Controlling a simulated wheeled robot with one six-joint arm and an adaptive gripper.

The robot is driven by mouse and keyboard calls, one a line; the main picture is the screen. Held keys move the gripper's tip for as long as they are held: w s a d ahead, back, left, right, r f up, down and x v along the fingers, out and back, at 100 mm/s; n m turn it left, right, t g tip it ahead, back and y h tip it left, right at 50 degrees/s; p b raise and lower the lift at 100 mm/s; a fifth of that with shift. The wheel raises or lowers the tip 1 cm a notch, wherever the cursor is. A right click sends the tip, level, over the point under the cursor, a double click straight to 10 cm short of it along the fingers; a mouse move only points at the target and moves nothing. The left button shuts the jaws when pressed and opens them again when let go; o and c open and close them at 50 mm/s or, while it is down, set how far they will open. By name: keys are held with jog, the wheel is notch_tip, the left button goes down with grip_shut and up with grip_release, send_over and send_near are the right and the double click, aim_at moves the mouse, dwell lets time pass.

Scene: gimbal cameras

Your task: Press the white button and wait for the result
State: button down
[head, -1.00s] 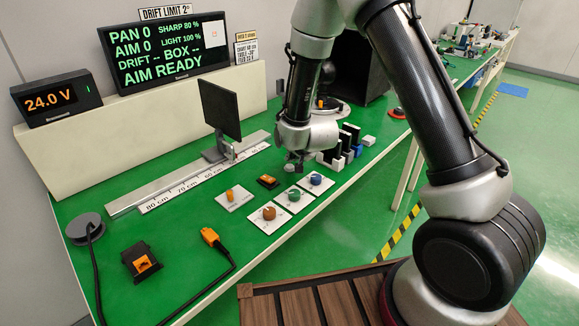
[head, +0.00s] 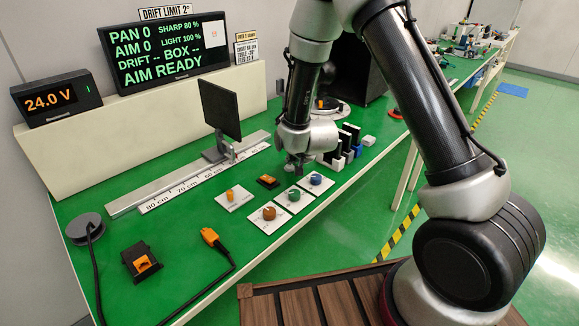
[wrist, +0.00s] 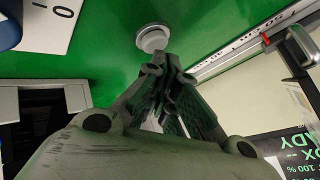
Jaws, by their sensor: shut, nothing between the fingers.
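In the wrist view the white button (wrist: 152,37) is a round white cap on a pale round base, set on the green bench top. My gripper (wrist: 168,64) is shut and empty, its fingertips pointing at the button and just short of it in the picture. I cannot tell whether they touch it. In the head view my gripper (head: 296,165) hangs low over the bench, behind the knob plates, and I cannot make out the button there. The display screen (head: 165,50) reads "PAN 0, AIM 0, SHARP 80 %, LIGHT 100 %, DRIFT -- BOX --, AIM READY".
Plates with a blue knob (head: 316,179), a green knob (head: 294,195) and a brown knob (head: 269,213) lie close in front of my gripper. Black-and-white blocks (head: 345,145) stand to its right. A scale rail (head: 190,180) and dark panel (head: 220,108) are left.

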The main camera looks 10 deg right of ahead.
aim_at(292, 165)
jog(key=shift+f, duration=0.45)
dwell(0.3)
jog(key=shift+r, duration=0.85)
jog(key=shift+r, duration=2.55)
